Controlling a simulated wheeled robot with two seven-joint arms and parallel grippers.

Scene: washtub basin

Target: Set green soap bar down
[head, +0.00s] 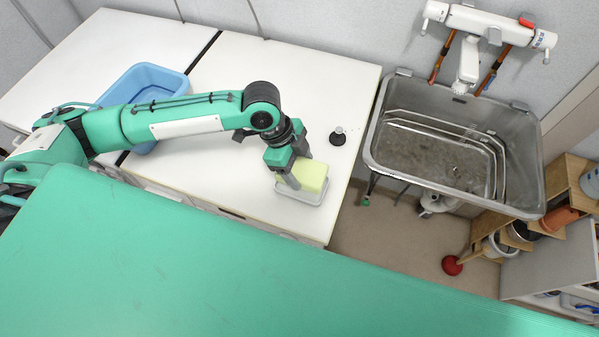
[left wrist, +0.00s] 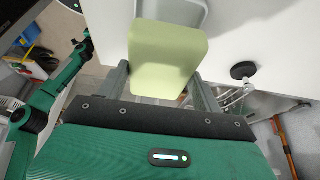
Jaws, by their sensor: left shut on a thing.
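The pale green soap bar (head: 312,176) is at the front right of the white counter, over a grey soap dish (head: 302,196). My left gripper (head: 289,169) comes down from above and is shut on the soap bar. In the left wrist view the bar (left wrist: 168,60) sits between the two fingers of the gripper (left wrist: 163,88). Part of the dish (left wrist: 188,10) shows behind the bar there. I cannot tell whether the bar's underside touches the dish.
A black stopper (head: 337,138) stands on the counter (head: 290,75) right of the gripper. A blue tub (head: 150,80) is at the left behind my arm. The metal basin (head: 450,150) with a tap (head: 469,65) is at the right, beyond a gap.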

